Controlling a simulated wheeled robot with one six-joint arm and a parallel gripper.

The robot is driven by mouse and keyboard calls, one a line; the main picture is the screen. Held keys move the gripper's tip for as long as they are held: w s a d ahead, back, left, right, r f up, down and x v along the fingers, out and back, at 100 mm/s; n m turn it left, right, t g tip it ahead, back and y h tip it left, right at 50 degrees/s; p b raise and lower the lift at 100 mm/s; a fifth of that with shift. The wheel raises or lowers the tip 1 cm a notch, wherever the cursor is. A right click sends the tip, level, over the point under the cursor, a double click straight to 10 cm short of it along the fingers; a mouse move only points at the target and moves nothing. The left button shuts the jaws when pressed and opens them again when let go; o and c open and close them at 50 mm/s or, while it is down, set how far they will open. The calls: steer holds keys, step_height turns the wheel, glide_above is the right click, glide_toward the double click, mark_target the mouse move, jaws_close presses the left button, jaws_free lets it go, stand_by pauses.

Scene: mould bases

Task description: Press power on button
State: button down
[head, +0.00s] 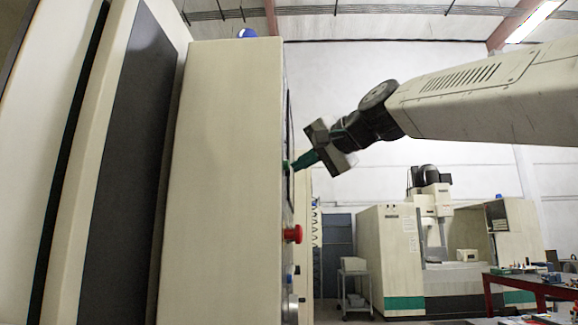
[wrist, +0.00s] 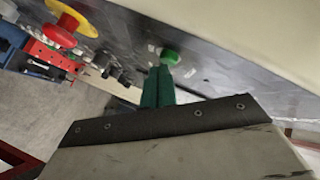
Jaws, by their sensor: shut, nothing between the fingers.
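A round green button (wrist: 170,56) sits on the grey control panel (wrist: 225,92) in the wrist view. Its edge also shows in the head view as a small green bit (head: 286,165) on the side of the cream machine cabinet (head: 222,180). My gripper (wrist: 159,72) has green fingers, shut together with nothing between them. The fingertips point at the green button and sit right by it; I cannot tell whether they touch it. In the head view my gripper (head: 298,163) is at the cabinet's right side, level with the button.
A red knob (head: 293,234) sticks out of the panel lower down; in the wrist view the red knob (wrist: 62,35) has a yellow base. Several dark knobs (wrist: 110,68) lie between it and the button. Another machine (head: 392,255) and a red-framed workbench (head: 520,282) stand farther back.

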steer(key=shift+a, duration=0.25)
steer(key=shift+d, duration=0.15)
stand_by(0.3)
steer(key=shift+d, duration=0.65)
steer(key=shift+s+d, duration=0.15)
steer(key=shift+d, duration=2.4)
